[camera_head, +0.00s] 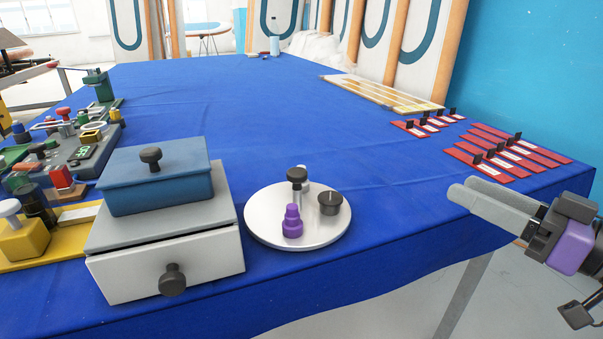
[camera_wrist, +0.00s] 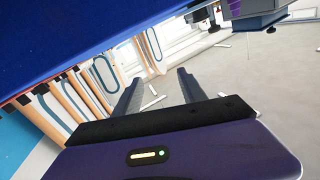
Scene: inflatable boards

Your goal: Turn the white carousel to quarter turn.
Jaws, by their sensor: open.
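The white carousel (camera_head: 262,229) is a round white disc on the blue table, near the front edge. On it stand a tall grey post with a dark knob (camera_head: 297,174), a purple stepped piece (camera_head: 292,222) and a dark round cup-like piece (camera_head: 330,203). A small whitish piece is partly hidden behind the post. My gripper (camera_head: 475,202) is at the right, beyond the table's front right edge, well apart from the carousel. In the wrist view its two fingers (camera_wrist: 160,92) are spread with nothing between them.
Left of the carousel stands a white drawer box (camera_head: 205,255) with a blue lidded box (camera_head: 155,185) on top. Several red labelled cards (camera_head: 495,160) lie at the right, near a wooden tray (camera_head: 380,95). Cluttered parts fill the left side. The blue table's (camera_head: 250,105) middle is clear.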

